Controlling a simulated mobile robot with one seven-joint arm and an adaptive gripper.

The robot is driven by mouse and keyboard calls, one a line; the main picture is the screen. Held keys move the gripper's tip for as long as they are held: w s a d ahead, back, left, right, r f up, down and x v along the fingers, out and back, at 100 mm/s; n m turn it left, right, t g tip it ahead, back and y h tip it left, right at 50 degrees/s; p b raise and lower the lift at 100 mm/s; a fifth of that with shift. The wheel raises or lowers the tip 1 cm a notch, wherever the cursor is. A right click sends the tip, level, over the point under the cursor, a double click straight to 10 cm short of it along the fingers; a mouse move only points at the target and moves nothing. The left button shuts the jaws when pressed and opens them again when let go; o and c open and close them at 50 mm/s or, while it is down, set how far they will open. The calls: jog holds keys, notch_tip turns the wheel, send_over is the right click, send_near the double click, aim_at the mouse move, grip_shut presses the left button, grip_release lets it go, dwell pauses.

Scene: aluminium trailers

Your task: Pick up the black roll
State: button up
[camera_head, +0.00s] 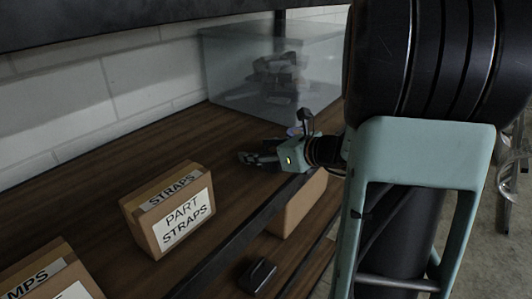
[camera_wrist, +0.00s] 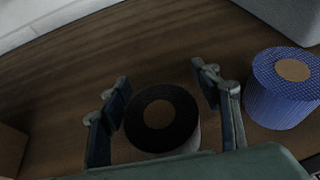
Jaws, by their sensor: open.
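The black roll (camera_wrist: 182,125) stands upright on the wooden shelf in the wrist view, with a brown core in its top face. My gripper (camera_wrist: 160,83) is open, with one finger on each side of the roll in this view. I cannot tell whether the fingers touch it or are still above it. In the head view my gripper (camera_head: 258,159) reaches in low over the shelf; I cannot make out the black roll there.
The wooden shelf (camera_head: 105,165) holds a "PART STRAPS" box (camera_head: 172,212), another labelled box (camera_head: 50,282) and a clear bluish bin (camera_head: 228,75) at the back. A dark rail edges the shelf.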

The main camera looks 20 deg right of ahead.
jog(key=shift+c, duration=0.3)
jog(key=c, duration=1.4)
